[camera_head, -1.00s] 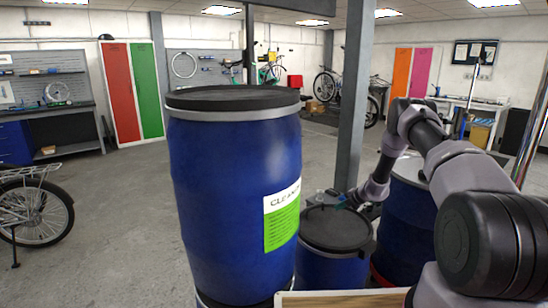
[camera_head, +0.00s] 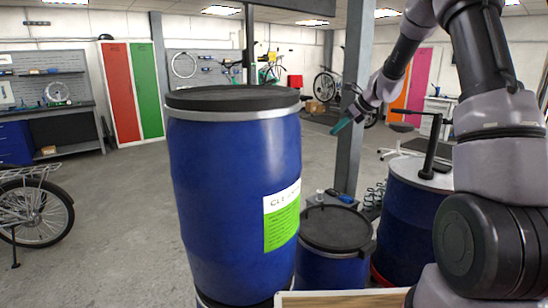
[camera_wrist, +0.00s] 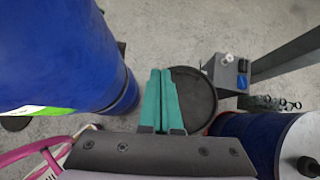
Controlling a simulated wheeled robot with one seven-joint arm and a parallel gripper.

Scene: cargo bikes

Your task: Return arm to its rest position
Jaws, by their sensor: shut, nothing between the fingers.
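My arm (camera_head: 492,130) stands raised at the right of the head view, bent at the top and reaching left. My gripper (camera_head: 340,127) hangs in the air in front of the grey pillar, with teal fingers pointing down and left. In the wrist view my gripper (camera_wrist: 160,74) has its two teal fingers together with nothing held. The fingers appear over the floor and the edge of a small dark-lidded barrel (camera_wrist: 194,98). The same barrel shows in the head view (camera_head: 335,228), below my gripper.
A tall blue barrel (camera_head: 225,190) with a green label stands left of my gripper. The grey pillar (camera_head: 350,100) rises behind my gripper. Another blue barrel (camera_head: 405,225) with a light top stands beside my arm. A box (camera_wrist: 231,70) sits by the pillar. Open floor (camera_head: 110,210) lies left.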

